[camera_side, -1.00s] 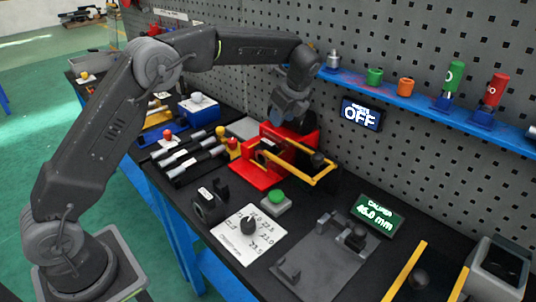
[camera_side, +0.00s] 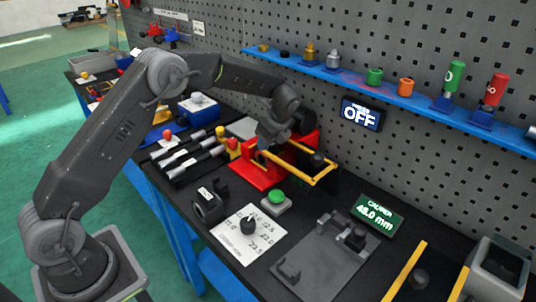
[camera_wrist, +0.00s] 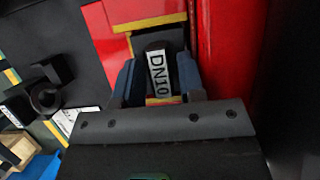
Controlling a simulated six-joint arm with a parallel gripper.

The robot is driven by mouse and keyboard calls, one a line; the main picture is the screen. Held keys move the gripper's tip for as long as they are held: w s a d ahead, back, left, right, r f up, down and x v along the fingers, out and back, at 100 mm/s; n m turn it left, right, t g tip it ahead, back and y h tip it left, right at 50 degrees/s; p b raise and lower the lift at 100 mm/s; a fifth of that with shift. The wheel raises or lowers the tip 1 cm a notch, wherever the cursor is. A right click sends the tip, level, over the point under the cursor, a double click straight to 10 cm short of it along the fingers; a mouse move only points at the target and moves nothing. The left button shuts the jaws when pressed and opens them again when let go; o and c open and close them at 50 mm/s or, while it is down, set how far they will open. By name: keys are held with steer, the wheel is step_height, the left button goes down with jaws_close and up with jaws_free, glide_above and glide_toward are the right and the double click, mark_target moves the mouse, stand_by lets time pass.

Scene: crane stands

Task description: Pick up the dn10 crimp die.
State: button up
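The DN10 crimp die (camera_wrist: 159,76) is a dark block with a white label reading "DN10". In the wrist view it sits at the red press (camera_wrist: 212,58), upper middle. My gripper (camera_wrist: 157,78) has its two blue fingers apart, one on each side of the die. Any small gap between fingers and die is hard to see. In the side view my gripper (camera_side: 270,138) is low at the left part of the red press (camera_side: 252,172), and the die is hidden there behind the gripper.
A yellow frame (camera_side: 318,177) extends right from the press. A green button (camera_side: 277,196), a dial plate (camera_side: 232,237) and a grey caliper plate (camera_side: 325,262) lie in front. Black holders (camera_side: 208,205) stand to the left. A blue shelf (camera_side: 350,78) runs along the pegboard.

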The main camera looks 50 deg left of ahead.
jaws_close()
steer(key=shift+r, duration=0.15)
stand_by(0.4)
